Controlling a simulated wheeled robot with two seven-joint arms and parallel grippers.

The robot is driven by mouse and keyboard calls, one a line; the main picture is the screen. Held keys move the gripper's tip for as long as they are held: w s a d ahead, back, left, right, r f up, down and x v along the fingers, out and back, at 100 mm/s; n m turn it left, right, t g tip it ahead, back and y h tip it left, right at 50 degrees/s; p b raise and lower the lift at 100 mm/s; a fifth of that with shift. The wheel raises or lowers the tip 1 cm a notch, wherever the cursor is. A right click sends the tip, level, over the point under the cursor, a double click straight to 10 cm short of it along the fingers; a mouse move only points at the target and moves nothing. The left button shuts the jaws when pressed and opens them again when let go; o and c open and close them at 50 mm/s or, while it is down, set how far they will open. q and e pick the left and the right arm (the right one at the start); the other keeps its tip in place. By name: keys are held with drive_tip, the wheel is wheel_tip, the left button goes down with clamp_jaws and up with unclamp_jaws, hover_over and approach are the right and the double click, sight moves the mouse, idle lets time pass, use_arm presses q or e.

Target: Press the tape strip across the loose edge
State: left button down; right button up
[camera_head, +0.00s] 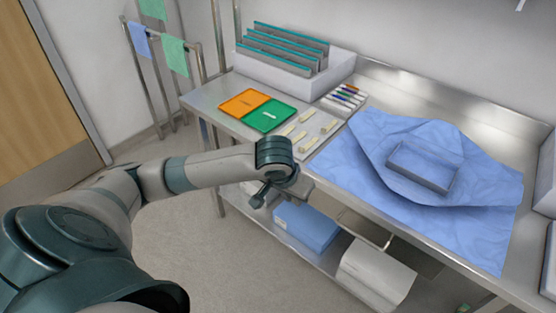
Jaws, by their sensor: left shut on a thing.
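Several short cream tape strips (303,148) lie on a grey card near the front edge of the steel counter. A blue wrap sheet (350,175) is spread on the counter to the right. My left gripper (285,192) is in front of the counter edge, below the strips and left of the wrap, apart from both. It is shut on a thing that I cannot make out. My right gripper is out of view.
Orange (243,103) and green (268,114) trays, a row of pens (345,97) and a white rack of grey folders (290,75) stand on the counter (215,97). A blue box (307,225) and white stack (377,272) are below. Floor at left is free.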

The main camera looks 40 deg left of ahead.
use_arm(q)
drive_tip(key=d, duration=0.8)
drive_tip(key=shift+s+d+m, duration=0.2)
drive_tip(key=shift+d+m, duration=0.15)
drive_tip(key=shift+m, duration=0.05)
drive_tip(key=shift+s+f, duration=0.1)
